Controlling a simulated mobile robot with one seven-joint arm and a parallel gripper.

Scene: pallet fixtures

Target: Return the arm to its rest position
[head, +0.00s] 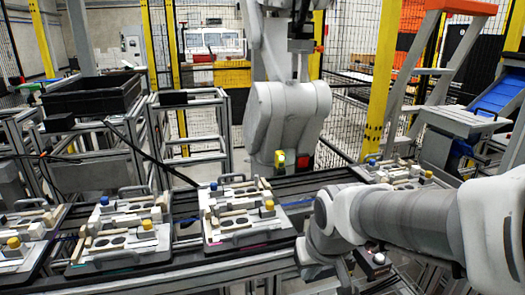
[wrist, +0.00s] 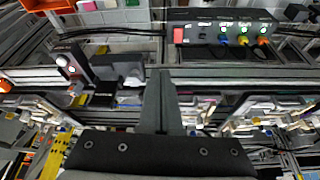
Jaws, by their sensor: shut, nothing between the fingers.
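My arm (head: 405,215) reaches in from the right in the head view, over the near side of the conveyor. It bends down at the elbow, and its lower end is hidden or cut off at the bottom edge. In the wrist view my gripper (wrist: 164,80) shows at the centre, with both fingers together and nothing between them. The fingertips lie in front of a grey metal rail (wrist: 220,77) in the picture, and I see no contact with it.
Pallets with fixtures (head: 120,240) stand along the conveyor. A large white industrial arm (head: 285,115) hangs behind it. A black crate (head: 95,95) is at left. In the wrist view a button box (wrist: 225,35) and a dark device with a red-lit button (wrist: 68,65) are beyond the fingers.

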